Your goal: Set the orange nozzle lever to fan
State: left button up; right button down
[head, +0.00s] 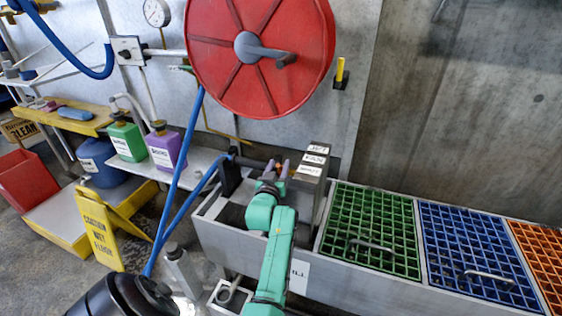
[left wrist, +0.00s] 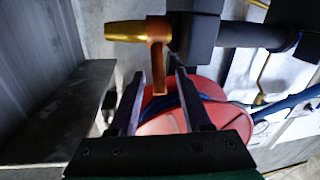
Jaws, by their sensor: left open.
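The nozzle has a brass tip (left wrist: 123,31) and an orange-brown lever (left wrist: 158,55) hanging from its body in the left wrist view. In the head view the nozzle sits by the grey block and is mostly hidden by my gripper. My left gripper (head: 277,169) is open beside the block. In the left wrist view its two fingers (left wrist: 160,76) stand on either side of the lever's lower part; contact is not clear. Three white labels (head: 315,160) lie on the block's top, too small to read surely. My right gripper is not in view.
A red hose reel (head: 225,75) hangs above, with a blue hose (head: 178,190) running down left. Green (head: 405,204) and blue (head: 480,285) grates lie right of the block. Green (head: 125,143) and purple (head: 165,160) jugs stand on the shelf at left.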

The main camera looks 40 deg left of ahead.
pick_arm(q)
jog(key=shift+s+r, duration=0.15)
jog(key=shift+d, duration=0.1)
grip_shut()
dwell(1.2)
